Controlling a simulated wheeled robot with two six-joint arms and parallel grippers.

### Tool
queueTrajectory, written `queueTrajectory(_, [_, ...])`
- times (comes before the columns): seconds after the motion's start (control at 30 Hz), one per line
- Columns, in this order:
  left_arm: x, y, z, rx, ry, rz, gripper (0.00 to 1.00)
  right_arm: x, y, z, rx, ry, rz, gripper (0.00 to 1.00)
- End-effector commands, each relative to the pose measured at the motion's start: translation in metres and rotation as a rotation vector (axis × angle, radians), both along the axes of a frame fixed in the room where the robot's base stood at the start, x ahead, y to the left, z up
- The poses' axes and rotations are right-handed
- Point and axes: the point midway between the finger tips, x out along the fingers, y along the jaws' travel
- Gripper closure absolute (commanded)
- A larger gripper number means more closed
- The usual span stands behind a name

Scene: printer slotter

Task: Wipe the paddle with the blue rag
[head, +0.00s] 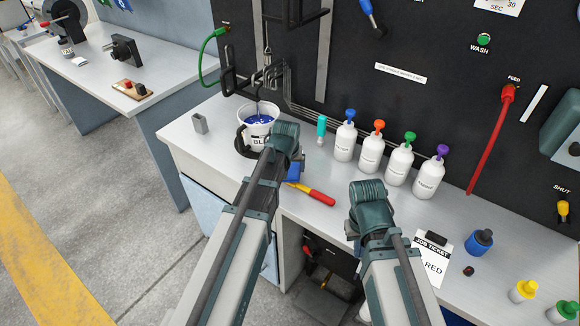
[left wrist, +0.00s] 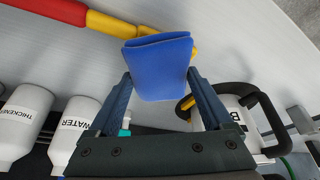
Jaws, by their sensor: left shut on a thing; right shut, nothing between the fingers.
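The blue rag (left wrist: 158,68) is held between the two fingers of my left gripper (left wrist: 160,85). In the head view the rag (head: 294,172) shows as a small blue patch under my left wrist. A tool with a red handle and yellow parts (head: 316,195), which looks like the paddle, lies on the bench just right of the rag. In the left wrist view this tool (left wrist: 98,22) passes behind the rag, which hides part of it; contact cannot be told. My right gripper (head: 358,240) is shut and empty over the bench, mostly hidden by its own wrist.
A white bucket (head: 270,129) of blue ink stands in a black holder left of the tool. Several white bottles (head: 398,163) with coloured tops line the back. A job ticket (head: 432,262) reading RED and a dark blue jar (head: 480,243) are at the right.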

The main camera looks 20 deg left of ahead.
Motion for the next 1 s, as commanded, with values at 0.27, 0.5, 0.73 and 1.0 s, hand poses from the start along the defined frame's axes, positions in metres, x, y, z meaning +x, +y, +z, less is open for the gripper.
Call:
queueTrajectory(0.27, [0.0,0.0,-0.006,0.0,0.0,0.0,0.61,0.0,0.0,-0.006,0.0,0.0,0.0,1.0])
queueTrajectory(0.5, [0.0,0.0,-0.011,0.0,0.0,0.0,0.61,0.0,0.0,-0.011,0.0,0.0,0.0,1.0])
queueTrajectory(0.73, [0.0,0.0,-0.015,0.0,0.0,0.0,0.61,0.0,0.0,-0.015,0.0,0.0,0.0,1.0])
queueTrajectory(1.0, [-0.005,0.001,-0.015,0.0,0.0,0.0,0.61,0.0,0.0,-0.014,0.0,0.0,0.0,1.0])
